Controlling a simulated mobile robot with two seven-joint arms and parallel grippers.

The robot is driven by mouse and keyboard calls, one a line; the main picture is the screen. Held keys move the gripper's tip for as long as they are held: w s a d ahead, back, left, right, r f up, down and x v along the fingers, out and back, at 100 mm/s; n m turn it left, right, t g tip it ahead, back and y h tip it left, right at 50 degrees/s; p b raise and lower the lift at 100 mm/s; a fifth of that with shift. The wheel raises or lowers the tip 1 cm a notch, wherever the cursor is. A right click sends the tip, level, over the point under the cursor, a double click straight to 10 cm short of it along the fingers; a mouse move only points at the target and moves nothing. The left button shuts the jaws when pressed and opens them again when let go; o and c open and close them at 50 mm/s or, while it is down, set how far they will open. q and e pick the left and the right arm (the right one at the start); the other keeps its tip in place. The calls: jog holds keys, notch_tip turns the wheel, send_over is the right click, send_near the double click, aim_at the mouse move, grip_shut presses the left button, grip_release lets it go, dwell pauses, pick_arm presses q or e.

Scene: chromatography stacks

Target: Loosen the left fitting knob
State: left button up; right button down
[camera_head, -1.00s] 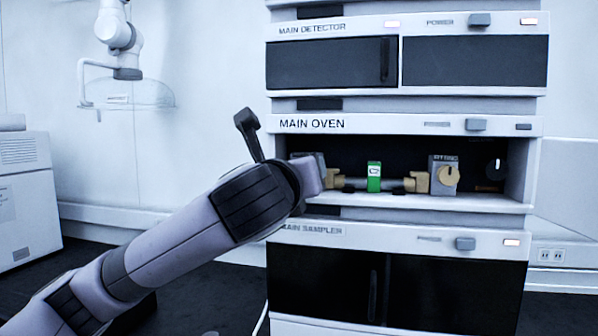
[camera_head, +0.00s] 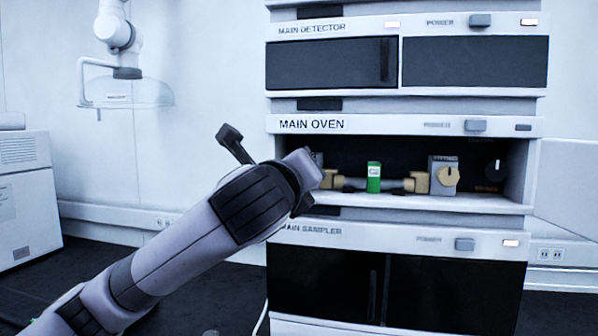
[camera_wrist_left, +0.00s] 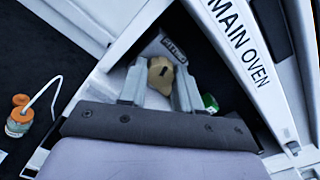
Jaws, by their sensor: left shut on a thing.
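The left fitting knob (camera_wrist_left: 161,72) is tan with a dark slot and sits below a small label plate in the left wrist view. My left gripper (camera_wrist_left: 160,86) has its two grey fingers on either side of the knob and is shut on it. In the head view my left arm's wrist hides the knob and the fingers. The column with a green label (camera_head: 374,177) lies between two tan end fittings inside the main oven (camera_head: 312,124). The right fitting knob (camera_head: 447,176) is tan and mounted on a grey block. My right gripper is not in view.
The oven's shelf edge (camera_head: 430,204) and side walls bound the opening. A dark dial (camera_head: 494,170) is at the oven's right. An orange-capped bottle (camera_wrist_left: 19,122) with a tube shows in the left wrist view. The detector is above, the sampler below.

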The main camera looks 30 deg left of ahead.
pick_arm(q)
jog(key=n, duration=0.4)
jog(key=shift+n, duration=0.3)
jog(key=n, duration=1)
jog(key=shift+n, duration=2.2)
jog(key=o, duration=1.1)
jog(key=shift+c, duration=0.2)
